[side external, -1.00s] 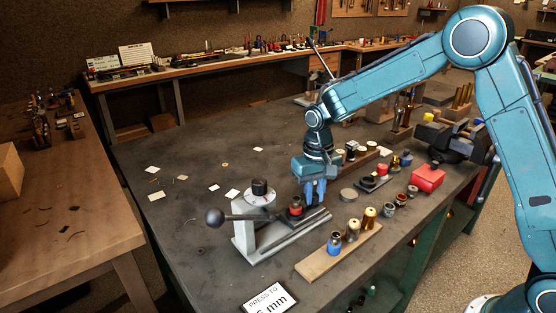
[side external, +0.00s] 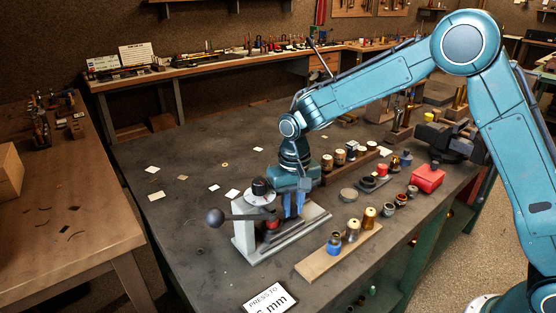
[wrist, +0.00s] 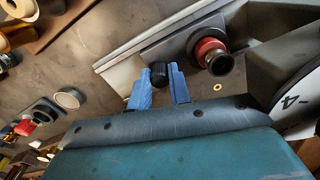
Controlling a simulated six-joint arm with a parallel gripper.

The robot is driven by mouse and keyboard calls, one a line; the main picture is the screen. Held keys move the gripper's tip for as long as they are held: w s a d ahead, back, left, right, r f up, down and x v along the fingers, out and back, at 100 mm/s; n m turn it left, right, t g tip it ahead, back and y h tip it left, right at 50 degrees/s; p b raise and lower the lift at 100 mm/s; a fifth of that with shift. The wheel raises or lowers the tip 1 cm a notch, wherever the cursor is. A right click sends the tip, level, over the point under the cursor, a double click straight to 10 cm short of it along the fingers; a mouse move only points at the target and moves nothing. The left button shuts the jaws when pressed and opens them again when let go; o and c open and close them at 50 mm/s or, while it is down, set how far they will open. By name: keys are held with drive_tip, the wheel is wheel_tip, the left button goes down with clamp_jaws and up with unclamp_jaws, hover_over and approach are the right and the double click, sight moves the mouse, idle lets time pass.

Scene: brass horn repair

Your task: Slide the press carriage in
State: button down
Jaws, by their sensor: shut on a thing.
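The press (side external: 243,242) stands on the dark bench with a grey base, a lever with a dark ball (side external: 214,217) and a pale round dial (side external: 260,198). Its carriage carries a red and black round piece (side external: 272,224), now close to the press head and partly hidden; that piece also shows in the wrist view (wrist: 212,56). My gripper (side external: 293,207) is low over the rail, right of the red piece. In the wrist view, my gripper's blue fingers (wrist: 160,85) are closed on a black knob (wrist: 160,74) beside the carriage.
A wooden strip with several small parts (side external: 310,268) lies right of the press. A white sign (side external: 268,299) is at the front edge. Bench left of the press holds only scraps.

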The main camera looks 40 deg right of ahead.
drive_tip(key=c, duration=1.6)
unclamp_jaws()
drive_tip(key=shift+r, duration=0.15)
wheel_tip(320, 180, up, 14)
drive_tip(key=shift+f, duration=0.2)
clamp_jaws()
drive_tip(key=w+d+f+m+y, duration=0.1)
drive_tip(key=d+m+y, duration=0.1)
drive_tip(key=d+m, duration=0.3)
drive_tip(key=w+d+f+m+g+y, duration=0.1)
drive_tip(key=d+f+m+y, duration=0.1)
drive_tip(key=d+m, duration=0.4)
drive_tip(key=shift+w+f+m, duration=0.3)
drive_tip(key=shift+w+m, duration=0.1)
drive_tip(key=shift+m, duration=0.1)
